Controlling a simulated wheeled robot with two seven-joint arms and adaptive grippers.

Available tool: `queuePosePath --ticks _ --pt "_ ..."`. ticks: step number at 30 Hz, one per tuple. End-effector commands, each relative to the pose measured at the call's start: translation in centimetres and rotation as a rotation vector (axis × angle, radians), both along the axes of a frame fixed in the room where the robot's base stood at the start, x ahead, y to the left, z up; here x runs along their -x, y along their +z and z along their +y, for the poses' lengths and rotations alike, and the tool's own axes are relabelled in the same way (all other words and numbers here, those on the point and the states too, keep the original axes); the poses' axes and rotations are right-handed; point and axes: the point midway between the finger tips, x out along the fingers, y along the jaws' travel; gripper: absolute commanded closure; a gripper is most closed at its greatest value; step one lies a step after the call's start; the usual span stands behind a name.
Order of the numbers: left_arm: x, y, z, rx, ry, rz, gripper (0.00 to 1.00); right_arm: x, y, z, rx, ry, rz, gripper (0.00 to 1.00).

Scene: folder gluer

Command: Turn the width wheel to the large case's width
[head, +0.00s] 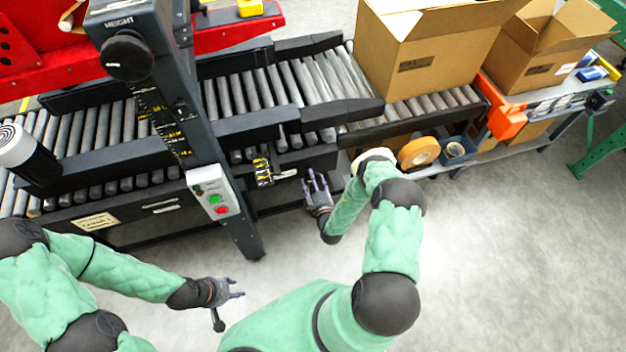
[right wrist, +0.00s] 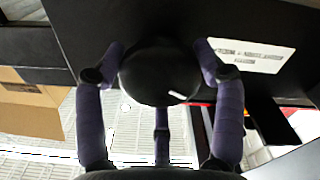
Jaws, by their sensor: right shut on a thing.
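The width wheel (right wrist: 158,75) is a round black knob with a white mark, seen in the right wrist view. My right gripper (right wrist: 160,85) has its purple fingers around the wheel and is shut on it. In the head view my right gripper (head: 318,184) is at the conveyor's front side, and I cannot make out the wheel there. A scale with yellow marks (head: 262,170) is just left of that hand. My left gripper (head: 236,288) hangs over the floor, empty, with its fingers apart. A large open cardboard case (head: 430,55) stands on the rollers at the back right.
A dark post (head: 150,70) carries a height knob (head: 127,58) and a scale. A control box (head: 213,192) with green and red buttons is on its front. A second open box (head: 550,45) and a tape roll (head: 419,152) are at the right. The floor in front is clear.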

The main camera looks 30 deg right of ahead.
Motion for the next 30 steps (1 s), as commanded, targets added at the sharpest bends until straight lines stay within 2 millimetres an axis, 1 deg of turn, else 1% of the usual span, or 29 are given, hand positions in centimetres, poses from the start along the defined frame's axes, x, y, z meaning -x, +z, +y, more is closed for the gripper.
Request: queuePosePath --ticks 1,9,24,25,26,27,30 --pt "0.00 -0.01 0.00 0.000 0.000 0.000 0.60 -0.15 0.14 0.73 -0.026 0.019 -0.010 0.63" --pt "0.00 -0.04 0.01 0.000 0.000 0.000 0.60 -0.16 0.24 0.65 -0.109 0.017 -0.032 0.63" --pt "0.00 -0.04 0.00 0.000 0.000 0.000 0.60 -0.24 0.40 0.52 -0.124 0.016 -0.039 0.63" --pt "0.00 -0.04 0.00 0.000 0.000 0.000 0.60 -0.24 0.41 0.52 -0.123 0.016 -0.041 0.28" --pt "0.00 -0.04 0.00 0.000 0.000 0.000 0.60 -0.25 0.42 0.50 -0.123 0.015 -0.040 0.19" --pt "0.00 -0.04 0.00 0.000 0.000 0.000 0.60 -0.23 0.41 0.48 -0.123 0.014 -0.040 0.08" --pt "0.00 -0.04 0.01 0.000 0.000 0.000 0.60 -0.20 0.35 0.38 -0.122 0.012 -0.038 0.07"
